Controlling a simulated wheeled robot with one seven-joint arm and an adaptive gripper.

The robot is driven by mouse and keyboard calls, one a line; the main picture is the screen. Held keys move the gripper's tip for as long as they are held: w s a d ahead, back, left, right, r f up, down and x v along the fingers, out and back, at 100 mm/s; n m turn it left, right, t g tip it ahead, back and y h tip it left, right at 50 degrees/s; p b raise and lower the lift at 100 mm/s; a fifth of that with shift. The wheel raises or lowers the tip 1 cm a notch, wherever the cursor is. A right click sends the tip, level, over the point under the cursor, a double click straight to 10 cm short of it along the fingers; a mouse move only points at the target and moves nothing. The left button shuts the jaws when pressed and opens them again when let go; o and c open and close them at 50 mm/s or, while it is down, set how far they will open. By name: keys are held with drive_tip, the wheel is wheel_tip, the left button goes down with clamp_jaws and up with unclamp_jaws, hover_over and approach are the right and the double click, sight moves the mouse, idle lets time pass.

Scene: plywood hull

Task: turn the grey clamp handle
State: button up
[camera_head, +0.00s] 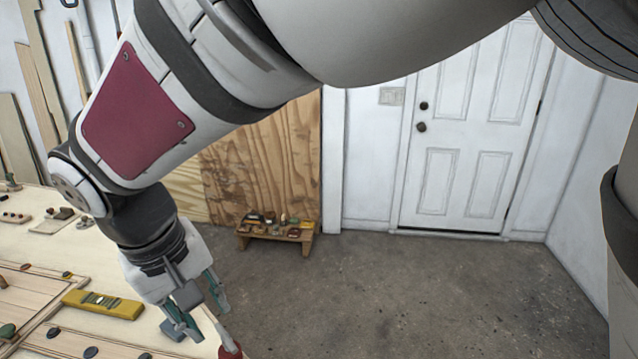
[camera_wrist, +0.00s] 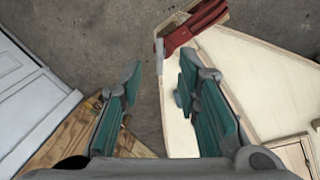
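The grey clamp handle (camera_wrist: 159,48) is a short pale bar beside a red clamp body (camera_wrist: 190,30) at the corner of a pale wooden workpiece in the wrist view. In the head view, the red clamp (camera_head: 231,351) is cut off by the bottom edge, with a pale bar rising from it. My gripper (camera_head: 205,320) points down beside the table's right edge, near the clamp. In the wrist view, my gripper (camera_wrist: 158,80) is open with teal pads apart and nothing between them. The handle appears ahead of the fingertips, between their lines; the exact gap cannot be told.
A small wooden bench (camera_head: 276,234) with items stands by the plywood panel. A white door (camera_head: 470,150) is behind. Concrete floor right of the table is clear.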

sight(230, 341)
drive_tip(key=w+d+r+g+y+p, duration=0.1)
drive_tip(key=w+d+g+y+p, duration=0.1)
drive_tip(key=w+g+y, duration=0.3)
drive_tip(key=f, duration=0.4)
drive_tip(key=a+f+h, duration=0.1)
drive_tip(key=f, duration=0.3)
drive_tip(key=f+t+h, duration=0.1)
drive_tip(key=f, duration=0.4)
drive_tip(key=shift+s+a+p, duration=0.2)
drive_tip(key=shift+s+p, duration=0.1)
drive_tip(key=shift+s, duration=0.1)
drive_tip(key=shift+c, duration=0.5)
